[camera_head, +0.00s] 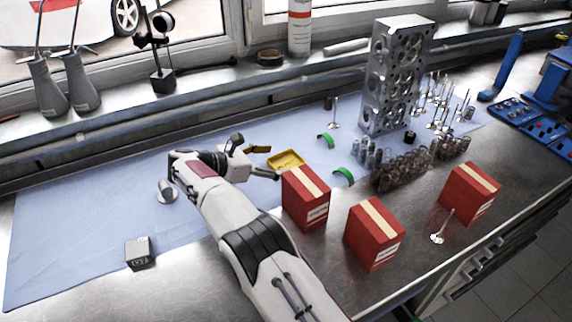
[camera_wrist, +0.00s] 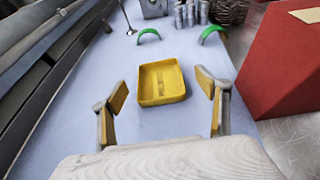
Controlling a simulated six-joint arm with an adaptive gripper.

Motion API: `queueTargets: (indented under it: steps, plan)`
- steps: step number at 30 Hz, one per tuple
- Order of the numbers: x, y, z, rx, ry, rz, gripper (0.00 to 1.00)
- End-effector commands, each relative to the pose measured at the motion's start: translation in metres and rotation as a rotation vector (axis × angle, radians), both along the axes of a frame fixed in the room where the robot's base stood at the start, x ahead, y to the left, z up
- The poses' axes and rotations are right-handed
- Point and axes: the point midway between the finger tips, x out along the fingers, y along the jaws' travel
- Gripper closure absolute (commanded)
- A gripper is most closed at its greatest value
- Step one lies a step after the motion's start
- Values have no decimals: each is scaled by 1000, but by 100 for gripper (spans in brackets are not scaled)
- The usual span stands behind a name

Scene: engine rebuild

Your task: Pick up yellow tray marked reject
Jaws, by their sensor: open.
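The small yellow tray (camera_head: 287,160) lies on the blue cloth on the workbench, left of and behind the nearest red box. In the wrist view the yellow tray (camera_wrist: 162,82) sits just beyond my fingertips, roughly midway between them. It looks empty, and any reject marking is too small to read. My gripper (camera_wrist: 160,92) is open, with one yellow-padded finger to each side and nothing between them. In the head view my gripper (camera_head: 264,162) is at the tray's left, its fingers pointing toward it. I cannot tell its exact height above the cloth.
Red boxes (camera_head: 306,197) stand close to the right of my gripper. Green half-rings (camera_head: 344,175) lie beyond the tray. A tall metal cylinder head (camera_head: 395,75), valves and springs stand farther back right. The blue cloth (camera_head: 90,205) is mostly clear at left.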

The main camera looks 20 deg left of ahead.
Motion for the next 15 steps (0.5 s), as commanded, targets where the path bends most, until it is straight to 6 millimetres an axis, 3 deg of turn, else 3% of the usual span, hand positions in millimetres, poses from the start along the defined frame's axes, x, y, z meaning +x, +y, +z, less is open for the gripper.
queueTargets:
  steps: [15]
  plan:
    - [10, -6, -5, 0, 0, -1, 25]
